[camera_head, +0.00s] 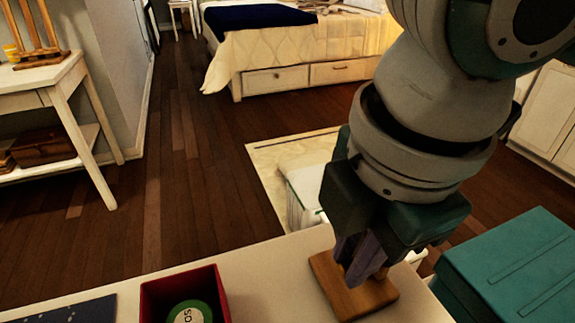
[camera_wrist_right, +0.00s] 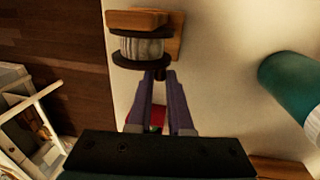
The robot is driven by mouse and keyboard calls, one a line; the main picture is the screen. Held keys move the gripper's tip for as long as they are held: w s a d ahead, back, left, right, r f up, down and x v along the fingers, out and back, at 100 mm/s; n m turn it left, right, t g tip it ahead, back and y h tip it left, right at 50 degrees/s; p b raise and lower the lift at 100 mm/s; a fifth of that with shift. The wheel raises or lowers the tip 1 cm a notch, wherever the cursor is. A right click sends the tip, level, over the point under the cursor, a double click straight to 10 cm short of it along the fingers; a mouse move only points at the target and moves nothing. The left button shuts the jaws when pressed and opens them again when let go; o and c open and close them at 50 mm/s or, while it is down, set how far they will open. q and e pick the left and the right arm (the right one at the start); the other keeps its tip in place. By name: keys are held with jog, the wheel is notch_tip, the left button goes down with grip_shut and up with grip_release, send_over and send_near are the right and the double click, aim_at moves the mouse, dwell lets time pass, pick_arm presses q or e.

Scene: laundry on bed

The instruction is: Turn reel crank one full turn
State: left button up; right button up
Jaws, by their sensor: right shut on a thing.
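The reel shows in the right wrist view as a spool of pale line (camera_wrist_right: 141,47) between two dark discs, on a wooden base. In the head view its wooden base (camera_head: 372,298) sits on the white tabletop, and my right gripper hides the spool. My right gripper (camera_head: 362,265) reaches down over the base from above. In the right wrist view, the purple-grey fingers (camera_wrist_right: 160,82) are closed on the small dark crank handle (camera_wrist_right: 160,74) beside the lower disc. The handle is mostly hidden between the fingertips. My left gripper is not in view.
A red open box (camera_head: 150,297) with a green round item (camera_head: 190,313) stands left of the reel. A dark blue flat item (camera_head: 75,312) lies farther left. A teal box (camera_head: 515,265) is at the right. The tabletop (camera_head: 265,275) between the red box and reel is clear.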

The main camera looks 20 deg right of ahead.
grip_shut()
jog(key=g+p, duration=0.1)
jog(key=p, duration=0.1)
jog(key=r+g+p, duration=0.1)
jog(key=p, duration=0.2)
jog(key=shift+w+r, duration=0.1)
jog(key=shift+w, duration=0.25)
jog(key=shift+w+a+g, duration=0.1)
jog(key=shift+w+g, duration=0.1)
jog(key=shift+g, duration=0.7)
jog(key=shift+w+f+g, duration=0.2)
jog(key=shift+g, duration=0.5)
jog(key=shift+w+g+b, duration=0.2)
jog(key=shift+g+b, duration=0.3)
jog(key=shift+b, duration=0.25)
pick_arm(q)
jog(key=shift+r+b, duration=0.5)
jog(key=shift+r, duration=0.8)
pick_arm(e)
jog(key=shift+w+r+g, duration=0.1)
jog(key=shift+r+g, duration=0.1)
jog(key=shift+g, duration=0.3)
